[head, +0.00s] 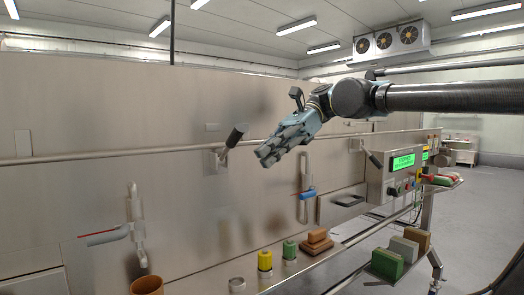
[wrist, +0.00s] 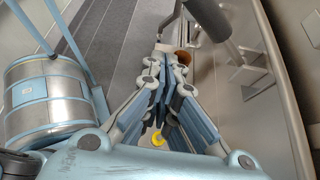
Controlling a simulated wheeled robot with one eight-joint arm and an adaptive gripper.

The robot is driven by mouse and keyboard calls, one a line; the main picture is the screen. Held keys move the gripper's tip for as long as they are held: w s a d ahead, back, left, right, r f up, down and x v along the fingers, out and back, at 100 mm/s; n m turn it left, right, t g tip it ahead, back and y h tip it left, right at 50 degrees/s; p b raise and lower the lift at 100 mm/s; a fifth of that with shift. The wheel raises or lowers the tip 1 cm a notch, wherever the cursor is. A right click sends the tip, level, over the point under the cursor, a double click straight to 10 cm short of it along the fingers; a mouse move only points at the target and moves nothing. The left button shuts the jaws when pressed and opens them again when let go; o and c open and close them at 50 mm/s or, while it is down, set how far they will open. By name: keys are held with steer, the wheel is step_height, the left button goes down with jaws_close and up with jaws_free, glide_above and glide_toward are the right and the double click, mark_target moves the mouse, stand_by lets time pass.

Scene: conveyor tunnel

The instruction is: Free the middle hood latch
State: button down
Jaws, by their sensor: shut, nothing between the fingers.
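A hood latch (head: 219,158) with a black lever handle (head: 236,135) sits on the steel hood front at the rail. Its handle tilts up and to the right. A dark handle on a bracket also shows large at the top right in the wrist view (wrist: 208,17). Another latch with a dark handle (head: 374,158) is further right, partly behind the control box. My gripper (head: 264,156) is shut and empty, just right of the nearer latch in the head view. Its fingers (wrist: 168,58) come together in the wrist view, apart from the handle.
Valves with a red-grey lever (head: 103,236) and a blue lever (head: 307,194) are on the panel below the rail. A control box (head: 394,175) stands at right. A ledge holds yellow (head: 264,260) and green (head: 289,250) cylinders, brown blocks (head: 317,240) and a brown cup (head: 146,286).

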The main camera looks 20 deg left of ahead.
steer(key=w+d+r, duration=0.1)
steer(key=w+r, duration=0.2)
steer(key=w, duration=0.4)
steer(key=shift+w+d, duration=0.2)
steer(key=shift+d, duration=0.05)
steer(key=shift+r, duration=0.1)
